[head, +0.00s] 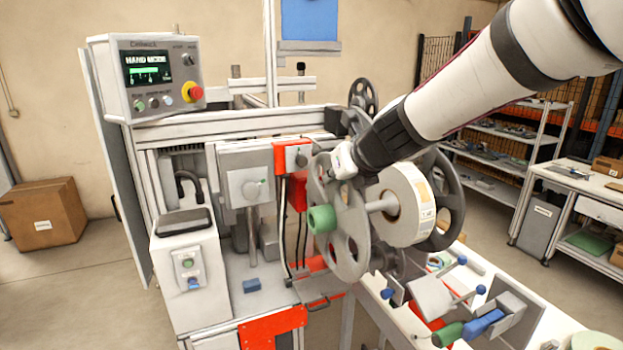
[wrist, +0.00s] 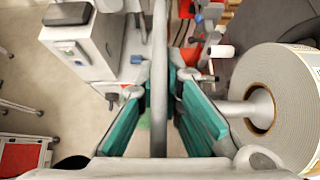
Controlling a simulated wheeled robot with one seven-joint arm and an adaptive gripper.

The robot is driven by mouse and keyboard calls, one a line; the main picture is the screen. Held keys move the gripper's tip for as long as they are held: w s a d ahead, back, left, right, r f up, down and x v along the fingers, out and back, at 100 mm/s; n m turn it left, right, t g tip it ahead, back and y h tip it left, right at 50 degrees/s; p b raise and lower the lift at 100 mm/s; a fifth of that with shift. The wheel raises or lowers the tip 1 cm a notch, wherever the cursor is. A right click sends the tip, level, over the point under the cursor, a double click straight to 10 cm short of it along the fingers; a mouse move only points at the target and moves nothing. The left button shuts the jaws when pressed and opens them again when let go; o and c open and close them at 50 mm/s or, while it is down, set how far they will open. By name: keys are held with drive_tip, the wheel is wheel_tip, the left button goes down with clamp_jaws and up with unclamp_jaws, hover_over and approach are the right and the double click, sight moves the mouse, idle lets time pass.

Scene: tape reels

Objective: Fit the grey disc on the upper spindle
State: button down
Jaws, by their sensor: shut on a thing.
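The grey disc (head: 347,238) is upright in the head view, a thin plate with cut-out openings. In the wrist view, the disc (wrist: 160,45) is edge-on between the teal finger pads of my gripper (wrist: 160,88). The grey upper spindle (head: 380,206) projects from a white label roll (head: 408,205) towards the disc. The spindle (wrist: 240,108) is right of the fingers in the wrist view. The disc hides its end in the head view.
A dark spoked reel (head: 452,205) stands behind the roll. The machine frame and a control box (head: 150,78) are at left. A bench (head: 545,325) with a green-handled tool (head: 447,335) and blue-knobbed parts lies below right.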

drive_tip(key=shift+w+d+b, duration=0.2)
drive_tip(key=shift+w+d, duration=0.05)
drive_tip(key=shift+d, duration=0.45)
drive_tip(key=shift+w+d+b, duration=0.15)
drive_tip(key=shift+w+d, duration=0.05)
drive_tip(key=shift+d, duration=0.5)
drive_tip(key=shift+w+d+b, duration=0.15)
drive_tip(key=shift+w+d, duration=0.1)
drive_tip(key=shift+d, duration=0.55)
drive_tip(key=shift+w+d+b, duration=0.1)
drive_tip(key=shift+w+d, duration=0.15)
drive_tip(key=shift+d, duration=0.5)
drive_tip(key=shift+w+d+b, duration=0.15)
drive_tip(key=shift+w+d, duration=0.1)
drive_tip(key=shift+d, duration=0.55)
drive_tip(key=shift+d, duration=0.1)
drive_tip(key=shift+w+d, duration=0.3)
drive_tip(key=shift+d, duration=0.55)
drive_tip(key=shift+w+d, duration=0.3)
drive_tip(key=shift+d, duration=0.5)
drive_tip(key=shift+d, duration=0.2)
drive_tip(key=shift+w+d, duration=0.15)
drive_tip(key=shift+d, duration=0.2)
drive_tip(key=c, duration=1.7)
unclamp_jaws()
